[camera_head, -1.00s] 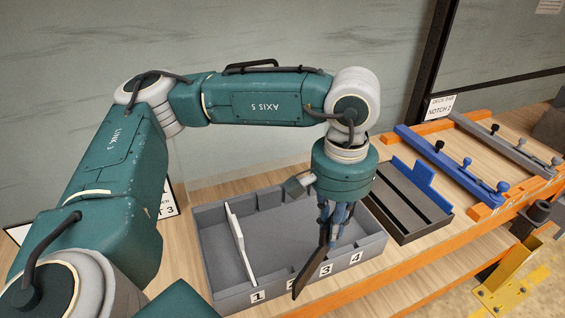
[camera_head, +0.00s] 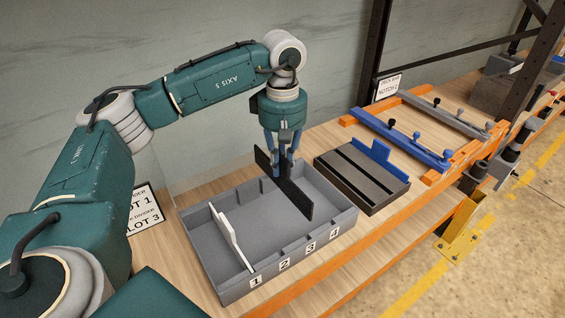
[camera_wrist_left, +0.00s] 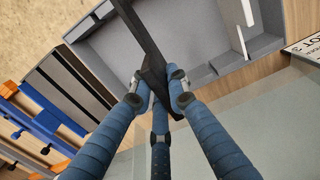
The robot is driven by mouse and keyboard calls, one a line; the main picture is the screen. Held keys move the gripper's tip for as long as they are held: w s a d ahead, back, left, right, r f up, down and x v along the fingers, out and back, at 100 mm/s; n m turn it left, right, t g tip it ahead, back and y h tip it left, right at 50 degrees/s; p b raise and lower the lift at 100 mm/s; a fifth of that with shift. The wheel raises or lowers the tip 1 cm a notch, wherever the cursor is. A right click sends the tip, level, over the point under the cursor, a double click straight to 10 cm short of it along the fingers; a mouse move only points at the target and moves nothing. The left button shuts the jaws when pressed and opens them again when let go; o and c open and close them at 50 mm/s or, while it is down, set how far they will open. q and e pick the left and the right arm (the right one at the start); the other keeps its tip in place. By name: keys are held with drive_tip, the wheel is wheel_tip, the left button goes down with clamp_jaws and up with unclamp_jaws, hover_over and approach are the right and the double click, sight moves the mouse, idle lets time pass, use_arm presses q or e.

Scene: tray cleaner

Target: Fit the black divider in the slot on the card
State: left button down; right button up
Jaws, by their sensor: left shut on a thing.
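The black divider (camera_head: 297,198) is a thin dark panel. My left gripper (camera_head: 282,172) is shut on it, above the right half of the grey tray (camera_head: 200,262). The divider also shows in the left wrist view (camera_wrist_left: 137,25), between the fingers (camera_wrist_left: 160,82). Its lower edge seems to be above the tray floor; I cannot tell whether it touches a slot. Slots are labelled 1 to 4 along the tray's front. A white divider (camera_head: 229,236) stands tilted at label 1. The card (camera_head: 145,213) is partly hidden by my arm; "LOT 3" is readable. My right gripper is not in view.
A dark grooved block (camera_head: 365,190) with a blue upright plate (camera_head: 371,151) stands right of the tray. Blue (camera_head: 403,138) and grey (camera_head: 447,115) bars lie across orange rails farther right. Some bare wooden bench (camera_head: 322,135) lies behind the block.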

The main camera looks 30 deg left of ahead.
use_arm(q)
drive_tip(key=shift+f+b, duration=0.6)
drive_tip(key=shift+f, duration=0.25)
drive_tip(key=shift+f+b, duration=1.4)
drive_tip(key=shift+f, duration=0.65)
drive_tip(key=shift+f+b, duration=2.85)
drive_tip(key=shift+f, duration=1)
drive_tip(key=c, duration=1.6)
unclamp_jaws()
drive_tip(key=shift+r, duration=0.15)
wheel_tip(320, 180, up, 12)
drive_tip(key=shift+f, duration=0.1)
